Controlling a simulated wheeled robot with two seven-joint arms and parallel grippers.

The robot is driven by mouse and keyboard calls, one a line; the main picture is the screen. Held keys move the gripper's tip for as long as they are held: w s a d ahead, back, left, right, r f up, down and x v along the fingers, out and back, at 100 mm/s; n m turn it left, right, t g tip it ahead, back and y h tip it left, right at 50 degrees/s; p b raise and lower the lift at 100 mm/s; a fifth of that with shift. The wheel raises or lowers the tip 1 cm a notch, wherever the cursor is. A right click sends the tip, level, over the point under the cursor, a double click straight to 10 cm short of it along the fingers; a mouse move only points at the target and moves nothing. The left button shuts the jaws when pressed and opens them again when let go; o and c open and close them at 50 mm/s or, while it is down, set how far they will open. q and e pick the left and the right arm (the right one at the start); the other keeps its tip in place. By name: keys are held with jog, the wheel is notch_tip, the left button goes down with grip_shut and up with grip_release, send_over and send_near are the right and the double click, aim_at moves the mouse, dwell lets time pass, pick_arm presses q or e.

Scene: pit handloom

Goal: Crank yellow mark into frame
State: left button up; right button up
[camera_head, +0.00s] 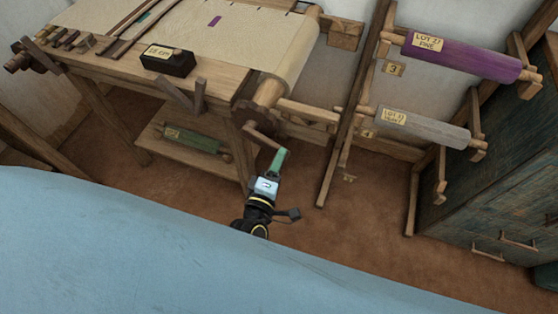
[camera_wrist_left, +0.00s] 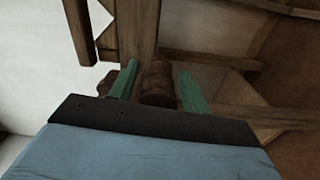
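The loom's cream cloth (camera_head: 262,40) runs over a roller at its right end. A small purple mark (camera_head: 215,21) shows on the cloth; I see no yellow mark. A wooden crank (camera_head: 262,135) sticks out from the loom's near right corner. My left gripper (camera_head: 282,155) is at the crank's outer end. The contact on each side is hard to make out. My right gripper is not in view.
A black box with a paper label (camera_head: 168,60) sits on the loom's near edge. A rack on the right holds a purple roll (camera_head: 460,57) and a grey roll (camera_head: 424,128). A green roll (camera_head: 191,139) lies on the shelf below. A dark cabinet (camera_head: 495,185) stands at right.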

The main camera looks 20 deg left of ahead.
pick_arm(q)
jog(key=shift+w+r, duration=0.1)
jog(key=shift+r, duration=0.05)
jog(key=shift+s, duration=0.45)
jog(key=s, duration=0.6)
jog(key=s+p, duration=0.1)
jog(key=s, duration=0.5)
jog(key=shift+s+a, duration=0.2)
jog(key=shift+s, duration=0.1)
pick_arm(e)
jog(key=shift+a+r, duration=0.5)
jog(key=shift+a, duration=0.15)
